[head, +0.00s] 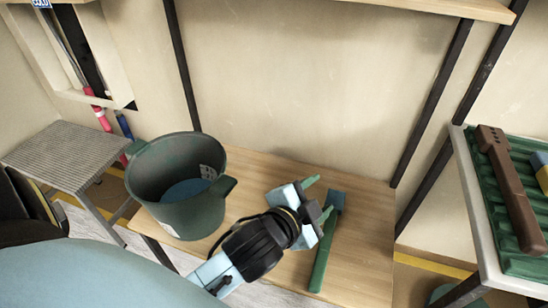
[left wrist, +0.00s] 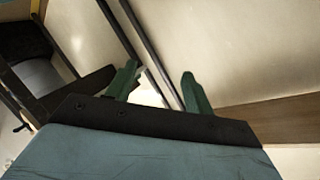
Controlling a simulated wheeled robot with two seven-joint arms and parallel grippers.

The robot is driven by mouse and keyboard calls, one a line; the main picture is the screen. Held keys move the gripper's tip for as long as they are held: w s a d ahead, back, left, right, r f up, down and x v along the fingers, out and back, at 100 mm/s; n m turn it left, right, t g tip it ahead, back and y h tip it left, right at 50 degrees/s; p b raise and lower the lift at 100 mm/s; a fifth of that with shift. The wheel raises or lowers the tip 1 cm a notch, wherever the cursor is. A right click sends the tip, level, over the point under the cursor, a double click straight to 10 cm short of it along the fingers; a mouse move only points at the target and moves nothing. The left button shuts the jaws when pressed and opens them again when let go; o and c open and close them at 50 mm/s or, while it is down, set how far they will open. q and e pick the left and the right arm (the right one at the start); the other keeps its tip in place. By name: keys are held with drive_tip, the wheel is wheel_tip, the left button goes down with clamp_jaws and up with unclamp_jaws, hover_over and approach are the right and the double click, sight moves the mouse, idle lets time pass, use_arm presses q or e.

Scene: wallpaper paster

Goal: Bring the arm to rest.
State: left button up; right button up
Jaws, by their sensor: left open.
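My left gripper (head: 319,198) is above the wooden table (head: 365,235), just left of a green-handled tool with a blue-grey head (head: 322,258). Its two green fingers are apart, with nothing seen between them. In the left wrist view the open fingers (left wrist: 160,76) point toward the wall and dark posts, with no object in the gap. My left arm reaches in from the lower left, in front of part of the table. My right gripper is not in view.
A dark green bucket (head: 172,214) with bluish contents stands on the table's left part, close to my left forearm. A wooden shelf (head: 425,6) is overhead. At right, a green tray (head: 483,170) holds a brown tool (head: 508,188). A grey slatted bench (head: 65,152) is at left.

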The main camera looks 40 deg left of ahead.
use_arm(q)
drive_tip(key=s+a+f+n+g, duration=0.4)
drive_tip(key=s+f+n+g, duration=0.3)
drive_tip(key=s, duration=0.6)
wheel_tip(320, 180, down, 3)
drive_tip(key=shift+r+g, duration=0.15)
drive_tip(key=shift+g, duration=0.25)
